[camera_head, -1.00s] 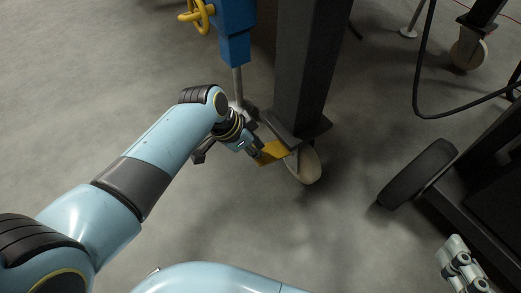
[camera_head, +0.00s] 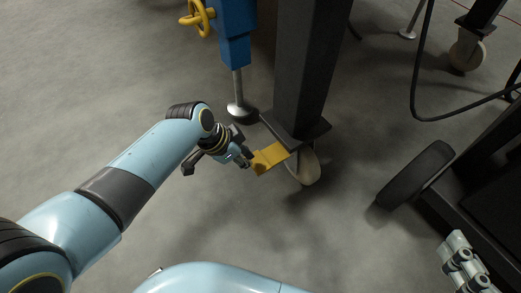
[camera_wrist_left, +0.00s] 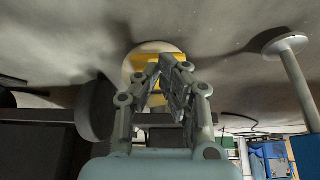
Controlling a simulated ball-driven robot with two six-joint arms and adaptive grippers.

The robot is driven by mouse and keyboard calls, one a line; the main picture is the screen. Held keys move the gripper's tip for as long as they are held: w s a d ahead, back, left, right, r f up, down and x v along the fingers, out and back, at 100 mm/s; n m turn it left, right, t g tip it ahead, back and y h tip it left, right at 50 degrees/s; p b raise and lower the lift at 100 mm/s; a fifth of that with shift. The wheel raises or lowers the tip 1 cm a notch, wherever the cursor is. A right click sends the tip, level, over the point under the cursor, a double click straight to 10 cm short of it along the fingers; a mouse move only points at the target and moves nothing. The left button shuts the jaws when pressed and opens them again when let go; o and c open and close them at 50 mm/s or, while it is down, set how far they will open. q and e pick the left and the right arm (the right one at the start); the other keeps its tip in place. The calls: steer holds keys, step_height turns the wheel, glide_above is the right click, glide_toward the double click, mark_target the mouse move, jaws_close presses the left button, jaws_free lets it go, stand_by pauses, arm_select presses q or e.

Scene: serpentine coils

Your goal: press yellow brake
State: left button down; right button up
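The yellow brake (camera_head: 270,158) is a flat pedal sticking out to the left from the caster wheel (camera_head: 305,168) under a dark column. It tilts downward toward its free end. My left gripper (camera_head: 247,161) is just left of that end, with a small gap or light contact; I cannot tell which. In the left wrist view, the brake (camera_wrist_left: 145,61) shows behind the fingers (camera_wrist_left: 168,62), which are together with nothing visible between them and partly hide it. My right gripper (camera_head: 462,264) shows in part at the lower right, far from the brake; its opening is unclear.
The dark column (camera_head: 310,65) rises above the caster. A blue post (camera_head: 236,30) with a yellow handwheel (camera_head: 197,17) and a round levelling foot (camera_head: 241,112) stands close behind my gripper. A black wheel (camera_head: 416,175) is at the right. The floor at front left is clear.

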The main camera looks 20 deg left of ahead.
arm_select(q)
steer(key=v, duration=1.2)
steer(key=shift+r, duration=0.1)
